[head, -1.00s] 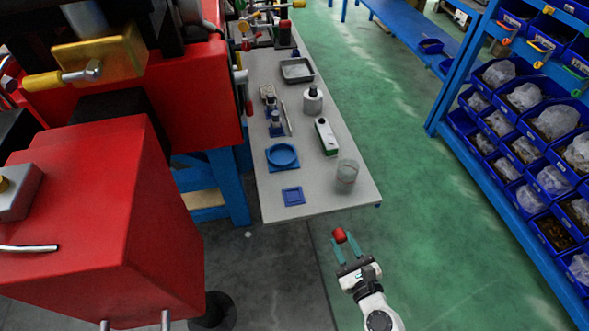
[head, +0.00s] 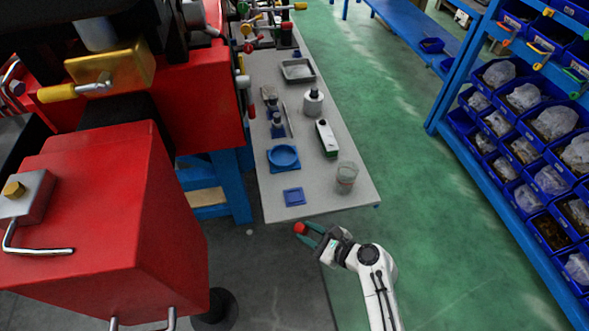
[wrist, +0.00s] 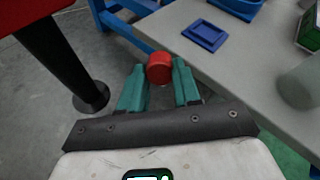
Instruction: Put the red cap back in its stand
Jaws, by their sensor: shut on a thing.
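The red cap (head: 300,228) is held between the teal fingertips of my gripper (head: 305,234), just off the near edge of the table. In the wrist view the cap (wrist: 159,68) sits between the fingertips of my gripper (wrist: 159,78), which are shut on it. A small square blue stand (head: 294,197) lies flat on the near end of the table, beyond the cap; it also shows in the wrist view (wrist: 206,35). A round blue dish on a square base (head: 284,168) stands behind it.
A clear glass (head: 346,178) stands near the table's right corner. A white and green box (head: 327,138), a white bottle (head: 313,102) and a grey tray (head: 298,82) stand farther back. A red machine (head: 110,215) is at left.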

